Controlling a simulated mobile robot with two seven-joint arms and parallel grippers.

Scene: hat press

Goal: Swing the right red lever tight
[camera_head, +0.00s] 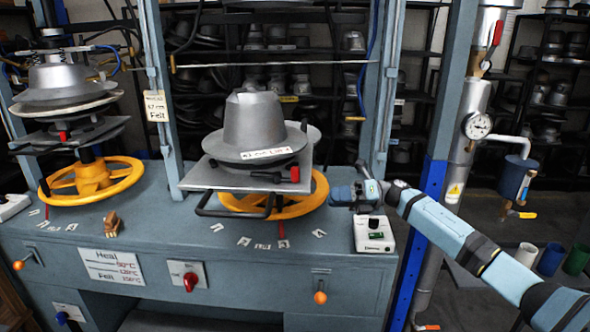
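The right press has a red lever (295,174) with a black stem, at the right front of its grey plate (215,178), below the silver hat form (252,125). My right gripper (338,195) comes in from the right and is to the right of and slightly below this lever, apart from it. It is beside the yellow handwheel (318,191), and I cannot tell whether they touch. Its fingers are too small and dark to show a gap. A red lever also shows on the left press (63,135). My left gripper is not in view.
A white control box (374,234) stands on the bench just below my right gripper. A blue post (437,190) and a metal pipe with a gauge (478,125) and a red valve handle (497,32) stand at the right. Paper tags lie along the bench front.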

